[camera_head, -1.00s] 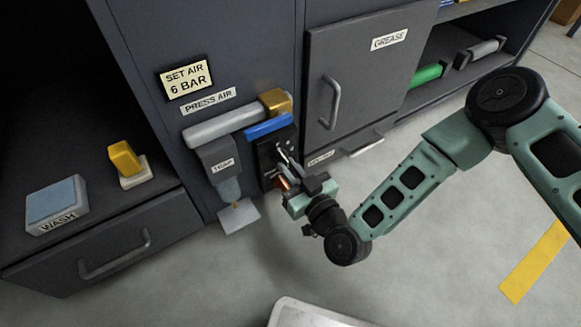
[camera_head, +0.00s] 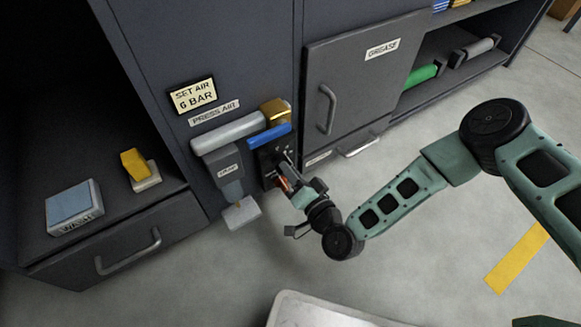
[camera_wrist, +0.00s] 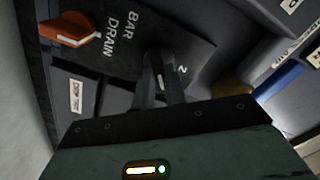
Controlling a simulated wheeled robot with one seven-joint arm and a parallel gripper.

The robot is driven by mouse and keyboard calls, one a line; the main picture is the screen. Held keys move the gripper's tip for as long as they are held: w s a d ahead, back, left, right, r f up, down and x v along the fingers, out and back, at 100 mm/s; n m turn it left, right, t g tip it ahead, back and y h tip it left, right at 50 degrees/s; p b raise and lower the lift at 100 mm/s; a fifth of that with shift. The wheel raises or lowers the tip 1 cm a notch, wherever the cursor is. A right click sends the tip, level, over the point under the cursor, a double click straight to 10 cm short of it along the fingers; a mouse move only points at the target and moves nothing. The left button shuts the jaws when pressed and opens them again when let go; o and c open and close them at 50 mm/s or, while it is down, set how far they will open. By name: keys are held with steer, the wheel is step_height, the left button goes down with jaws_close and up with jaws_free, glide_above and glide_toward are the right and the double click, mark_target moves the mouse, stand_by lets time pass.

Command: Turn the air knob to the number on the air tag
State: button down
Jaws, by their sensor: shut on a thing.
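The air tag (camera_head: 193,95) reads "SET AIR 6 BAR" on the cabinet front. Below it, the dark knob panel (camera_head: 266,165) is partly hidden by my gripper (camera_head: 288,168). In the wrist view, my gripper (camera_wrist: 162,85) is shut on the dark air knob (camera_wrist: 158,66), which shows a short pale mark between the fingers. A "2" shows beside it; the other numbers are hidden or unreadable. The words "BAR" and "DRAIN" are printed on the panel. An orange drain knob (camera_wrist: 70,32) with a white line stands apart from my fingers.
A grey press cylinder (camera_head: 228,132) with a brass end (camera_head: 275,110) and a blue bar (camera_head: 270,136) sit just above the panel. A grease cabinet door (camera_head: 360,85) with a handle is at right. A wash block (camera_head: 75,207) and a yellow-topped block (camera_head: 137,165) stand on the left shelf.

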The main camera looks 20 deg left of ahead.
steer(key=shift+f+m, duration=0.2)
steer(key=shift+m, duration=3.5)
steer(key=c, duration=1.4)
jaws_free()
steer(key=shift+c, duration=0.2)
steer(key=p+v, duration=0.6)
steer(key=v, duration=0.6)
steer(key=shift+w, duration=0.1)
